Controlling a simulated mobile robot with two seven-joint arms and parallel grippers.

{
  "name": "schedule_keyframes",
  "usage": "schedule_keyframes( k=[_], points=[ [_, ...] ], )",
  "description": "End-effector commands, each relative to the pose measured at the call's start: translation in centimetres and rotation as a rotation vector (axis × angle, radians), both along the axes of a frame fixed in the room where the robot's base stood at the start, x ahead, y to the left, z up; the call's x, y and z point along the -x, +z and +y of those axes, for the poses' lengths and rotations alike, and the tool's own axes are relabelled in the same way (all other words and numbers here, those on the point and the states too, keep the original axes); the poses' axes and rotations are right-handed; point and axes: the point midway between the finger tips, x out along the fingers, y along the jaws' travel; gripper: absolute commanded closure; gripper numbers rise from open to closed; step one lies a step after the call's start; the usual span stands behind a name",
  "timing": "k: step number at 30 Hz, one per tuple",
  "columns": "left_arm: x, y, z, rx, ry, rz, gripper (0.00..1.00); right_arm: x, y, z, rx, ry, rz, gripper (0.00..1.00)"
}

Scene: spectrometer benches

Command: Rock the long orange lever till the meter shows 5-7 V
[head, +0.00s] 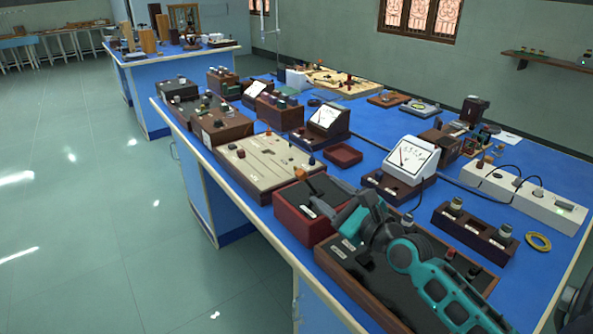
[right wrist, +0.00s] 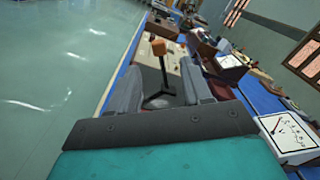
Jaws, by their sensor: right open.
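The lever has an orange knob (head: 301,175) and stands on a dark red box (head: 292,215) near the bench's front edge. In the right wrist view the orange knob (right wrist: 158,46) tops a dark stem that rises between my right gripper's fingers (right wrist: 160,90). My right gripper (head: 325,205) is open beside the lever, over the red box; I cannot tell whether a finger touches the stem. A white meter (head: 411,158) stands behind and to the right, and partly shows in the right wrist view (right wrist: 290,132). Its needle is too small to read. My left gripper is out of view.
A beige panel (head: 265,160) with knobs is left of the red box. A brown wooden tray (head: 340,268) lies under my right arm. Open floor (head: 90,210) lies left.

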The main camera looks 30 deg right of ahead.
Motion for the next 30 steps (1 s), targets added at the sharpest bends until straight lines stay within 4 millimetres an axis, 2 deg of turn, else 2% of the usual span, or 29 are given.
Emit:
schedule_keyframes(
  k=[18, 24, 30],
  points=[
    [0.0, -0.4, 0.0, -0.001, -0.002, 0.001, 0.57, -9.9, 0.0, 0.9, 0.004, 0.002, 0.001, 0.51],
    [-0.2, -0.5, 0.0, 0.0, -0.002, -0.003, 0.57, -11.3, 0.0, 1.0, 0.005, 0.001, 0.002, 0.51],
    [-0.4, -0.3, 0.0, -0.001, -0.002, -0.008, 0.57, -11.6, 0.0, 1.0, 0.005, 0.002, 0.002, 0.51]
  ],
)
